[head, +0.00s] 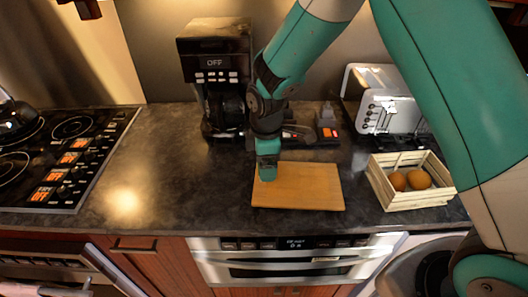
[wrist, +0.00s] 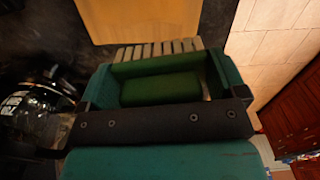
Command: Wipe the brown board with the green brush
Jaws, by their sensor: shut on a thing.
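The brown board (head: 305,188) lies flat on the dark counter, near its front edge. It also shows at the top of the wrist view (wrist: 145,18). My gripper (head: 267,168) points down at the board's upper left corner. In the wrist view my gripper (wrist: 160,62) is shut on the green brush (wrist: 160,89), whose pale bristles stick out toward the board. In the head view the brush is mostly hidden by or blends with my gripper. I cannot tell whether the bristles touch the board.
A black coffee maker (head: 215,75) stands behind and left of the board. A white toaster (head: 375,100) and a wooden crate (head: 412,200) with round brown items stand to the right. A stove (head: 55,150) is at the left. The counter between stove and board is clear.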

